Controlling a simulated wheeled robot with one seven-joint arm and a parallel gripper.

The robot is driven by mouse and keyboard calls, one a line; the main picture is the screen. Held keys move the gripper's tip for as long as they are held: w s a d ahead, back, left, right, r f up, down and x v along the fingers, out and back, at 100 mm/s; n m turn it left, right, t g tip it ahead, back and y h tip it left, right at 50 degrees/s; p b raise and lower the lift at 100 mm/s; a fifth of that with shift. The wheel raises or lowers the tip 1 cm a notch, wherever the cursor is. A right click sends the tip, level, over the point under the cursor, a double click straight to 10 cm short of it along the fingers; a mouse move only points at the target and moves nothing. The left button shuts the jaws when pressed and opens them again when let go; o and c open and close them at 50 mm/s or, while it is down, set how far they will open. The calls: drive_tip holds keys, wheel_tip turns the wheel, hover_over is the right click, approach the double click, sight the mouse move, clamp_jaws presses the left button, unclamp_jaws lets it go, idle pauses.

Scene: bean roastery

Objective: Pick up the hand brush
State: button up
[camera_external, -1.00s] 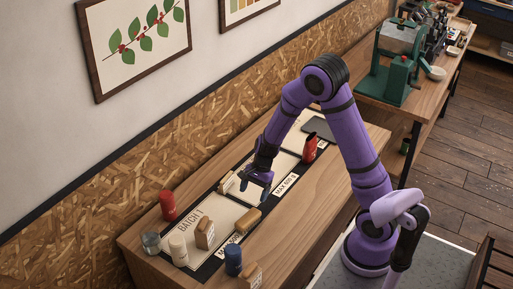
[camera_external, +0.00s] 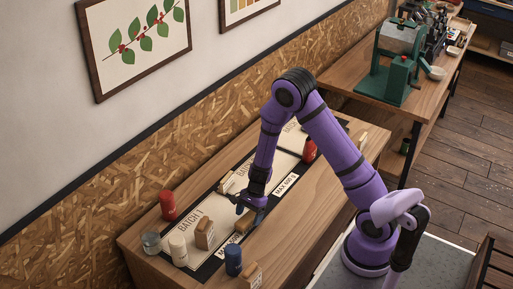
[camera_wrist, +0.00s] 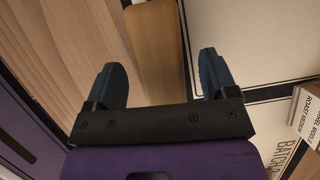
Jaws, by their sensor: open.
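The hand brush, as far as I can tell, is the rounded wooden block (camera_external: 242,224) lying on the bench mat, near its front edge. No bristles show. My gripper (camera_external: 249,207) is low over the block and covers part of it in the outside view. In the wrist view the blue fingers (camera_wrist: 163,70) are spread wide and empty, with the block's near end between them. I cannot tell the exact height gap.
On the bench (camera_external: 313,202), a red canister (camera_external: 168,206), a glass (camera_external: 151,242), a cream canister (camera_external: 178,251), a paper bag (camera_external: 205,236) and a blue canister (camera_external: 233,260) stand nearby. A pale block (camera_external: 228,184) lies behind my gripper. Another red canister (camera_external: 309,149) stands farther right.

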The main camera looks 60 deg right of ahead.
sight(248, 216)
drive_tip(key=shift+x, duration=1.55)
drive_tip(key=shift+f, duration=0.15)
drive_tip(key=shift+c, duration=0.3)
drive_tip(key=c, duration=1)
